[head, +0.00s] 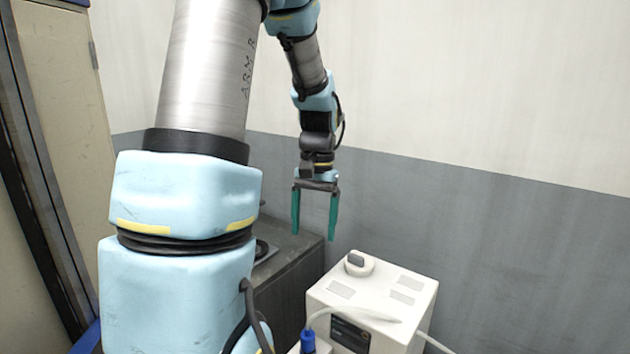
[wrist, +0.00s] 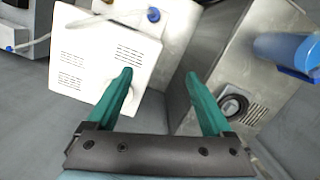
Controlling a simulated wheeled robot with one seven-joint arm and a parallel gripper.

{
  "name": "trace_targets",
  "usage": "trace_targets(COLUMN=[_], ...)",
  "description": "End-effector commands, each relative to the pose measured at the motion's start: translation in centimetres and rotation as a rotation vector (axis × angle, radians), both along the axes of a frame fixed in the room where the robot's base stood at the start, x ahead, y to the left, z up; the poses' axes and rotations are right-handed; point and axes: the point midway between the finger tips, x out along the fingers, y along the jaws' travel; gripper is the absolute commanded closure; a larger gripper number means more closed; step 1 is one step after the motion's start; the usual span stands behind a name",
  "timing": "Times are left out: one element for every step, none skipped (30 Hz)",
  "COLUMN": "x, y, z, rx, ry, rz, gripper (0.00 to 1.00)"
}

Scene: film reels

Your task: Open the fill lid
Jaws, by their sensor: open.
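The fill lid (head: 358,264) is a round white cap with a grey grip on top. It sits at the back left of the top face of a white box-shaped machine (head: 372,290) and looks closed. My gripper (head: 314,236) points down with two green fingers spread apart and nothing between them. In the head view it is above and to the left of the lid, clear of it. In the wrist view, the white machine (wrist: 90,45) lies to the upper left, partly behind the left finger of my gripper (wrist: 158,75).
A dark grey cabinet (head: 295,262) with a round black fitting stands left of the machine. A blue-capped item (head: 308,340) stands before the machine, and a pale hose (head: 360,314) runs across its front. A grey and white wall (head: 480,210) is close behind.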

Motion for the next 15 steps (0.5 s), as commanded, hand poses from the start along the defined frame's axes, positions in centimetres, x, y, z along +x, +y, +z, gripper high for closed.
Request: trace_targets(x=[-1.3, -2.0, -2.9, -3.6, -4.2, -5.1, -5.7, -6.3, -6.9, -7.4, -7.7, -8.1, -8.4, -8.5, -8.6], y=[1.2, 1.8, 2.6, 3.2, 3.7, 4.3, 4.7, 5.0, 5.5, 5.7, 5.9, 6.2, 6.3, 6.4, 6.4], z=[-0.2, -0.4, -0.7, -0.8, -1.0, -1.2, -1.4, -1.6, -1.8, -1.9, -2.0, -2.1, -2.2, -2.2, -2.3], rx=[-0.012, -0.02, -0.029, -0.035, -0.041, -0.049, -0.053, -0.057, -0.063, -0.066, -0.068, -0.071, -0.073, -0.074, -0.077], ry=[-0.032, -0.054, -0.083, -0.105, -0.126, -0.15, -0.167, -0.185, -0.203, -0.216, -0.228, -0.241, -0.247, -0.253, -0.261], rz=[0.035, 0.054, 0.08, 0.098, 0.117, 0.139, 0.154, 0.169, 0.186, 0.196, 0.206, 0.217, 0.223, 0.227, 0.226], gripper=[0.15, 0.15, 0.15, 0.15, 0.15, 0.15, 0.15, 0.15, 0.15, 0.15, 0.15, 0.15, 0.15, 0.15, 0.15])
